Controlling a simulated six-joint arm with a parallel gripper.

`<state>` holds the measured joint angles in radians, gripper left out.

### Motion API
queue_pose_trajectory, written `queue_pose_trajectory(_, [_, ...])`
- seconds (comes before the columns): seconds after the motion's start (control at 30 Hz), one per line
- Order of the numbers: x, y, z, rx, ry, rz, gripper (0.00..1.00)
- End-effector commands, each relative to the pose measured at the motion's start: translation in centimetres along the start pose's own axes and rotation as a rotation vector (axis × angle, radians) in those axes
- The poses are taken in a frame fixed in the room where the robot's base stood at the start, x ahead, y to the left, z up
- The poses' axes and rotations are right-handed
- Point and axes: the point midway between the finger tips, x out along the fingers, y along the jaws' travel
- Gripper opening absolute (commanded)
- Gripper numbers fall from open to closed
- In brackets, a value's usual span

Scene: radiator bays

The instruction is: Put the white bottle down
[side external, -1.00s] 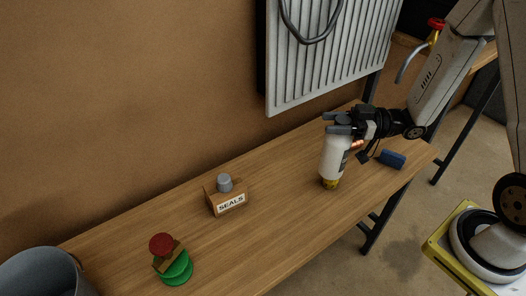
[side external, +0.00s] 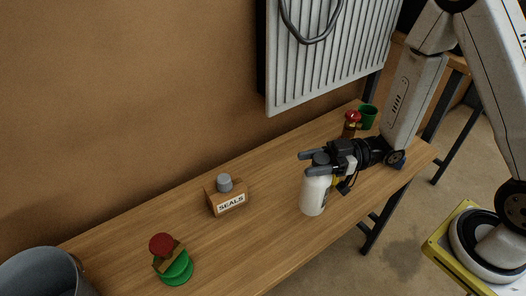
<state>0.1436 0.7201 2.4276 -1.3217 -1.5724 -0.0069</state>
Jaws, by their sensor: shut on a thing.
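The white bottle (side external: 313,196) is upright over the front part of the wooden bench, right of the middle, with a dark top. My gripper (side external: 310,161) comes in from the right and is shut on the bottle's top end. The bottle's base is at or very close to the bench top; I cannot tell whether it touches.
A box labelled SEALS (side external: 229,204) with a grey cap stands left of the bottle. Green discs (side external: 178,270) with a red-topped piece are front left, near a grey bucket (side external: 40,275). A red-topped brass fitting (side external: 351,125) and green cup (side external: 368,117) stand behind my arm. Bench between box and bottle is clear.

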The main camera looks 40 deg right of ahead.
Motion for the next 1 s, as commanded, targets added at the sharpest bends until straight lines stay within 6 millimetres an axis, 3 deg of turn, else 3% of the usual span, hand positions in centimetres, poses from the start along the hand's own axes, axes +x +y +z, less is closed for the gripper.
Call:
queue_pose_trajectory(0.33, [0.0, 0.0, 2.7, 0.001, 0.001, 0.001, 0.0])
queue_pose_trajectory(0.77, [0.0, 0.0, 3.5, 0.0, 0.002, 0.001, 0.0])
queue_pose_trajectory(1.0, [0.0, 0.0, 5.1, 0.003, 0.001, 0.001, 0.0])
